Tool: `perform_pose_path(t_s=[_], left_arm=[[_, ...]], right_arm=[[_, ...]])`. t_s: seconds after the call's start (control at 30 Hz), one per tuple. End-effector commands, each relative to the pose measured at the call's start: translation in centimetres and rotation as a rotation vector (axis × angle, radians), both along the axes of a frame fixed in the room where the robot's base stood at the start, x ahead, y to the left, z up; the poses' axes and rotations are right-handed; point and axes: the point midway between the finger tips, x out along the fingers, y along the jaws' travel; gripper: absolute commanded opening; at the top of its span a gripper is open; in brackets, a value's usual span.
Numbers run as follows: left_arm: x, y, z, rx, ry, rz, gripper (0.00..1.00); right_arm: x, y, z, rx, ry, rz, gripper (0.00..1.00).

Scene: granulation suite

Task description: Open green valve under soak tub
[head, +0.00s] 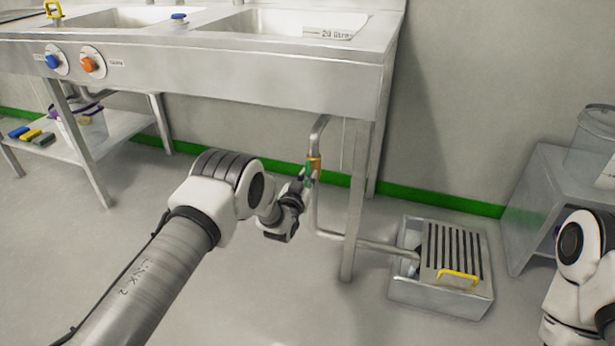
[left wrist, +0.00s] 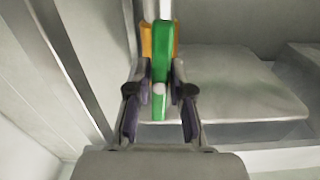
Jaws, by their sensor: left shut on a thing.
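The green valve handle (left wrist: 161,72) hangs down in front of an orange valve body (left wrist: 146,38) on a grey drain pipe. In the head view the orange valve body (head: 314,165) sits on the pipe (head: 318,133) below the soak tub (head: 290,20). My left gripper (head: 305,181) is at the valve. In the left wrist view its fingers (left wrist: 160,92) are shut on the green handle, one on each side. In the head view the gripper hides most of the handle. My right gripper is not in view; only part of my right arm shows at the right edge.
A metal table leg (head: 355,200) stands just right of the valve. The pipe runs down to a floor drain box (head: 440,299) with a slatted grate and yellow handle (head: 458,275). A steel stand (head: 545,200) is at the right. Floor in front is clear.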

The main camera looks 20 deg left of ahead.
Motion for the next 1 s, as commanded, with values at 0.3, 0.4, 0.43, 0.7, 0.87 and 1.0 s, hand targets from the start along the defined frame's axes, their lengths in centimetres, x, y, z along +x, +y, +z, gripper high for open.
perform_pose_path(t_s=[0.3,0.4,0.43,0.7,0.87,1.0], left_arm=[[-0.01,0.01,-0.04,-0.068,0.003,0.0,0.0],[-0.01,0.01,-0.04,-0.072,0.003,0.0,0.0],[-0.01,0.01,-0.04,-0.072,0.003,0.0,0.0],[-0.01,0.0,-0.03,-0.071,0.003,0.0,0.31],[-0.01,0.0,-0.03,-0.071,0.003,0.0,0.46],[-0.01,0.0,-0.02,-0.07,0.002,0.0,0.46]], right_arm=[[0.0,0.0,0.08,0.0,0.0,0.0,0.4],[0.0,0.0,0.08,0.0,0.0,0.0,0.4],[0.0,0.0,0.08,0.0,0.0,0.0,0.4],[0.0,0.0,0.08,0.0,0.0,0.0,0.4],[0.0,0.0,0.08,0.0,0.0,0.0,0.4],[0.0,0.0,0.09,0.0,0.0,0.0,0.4]])
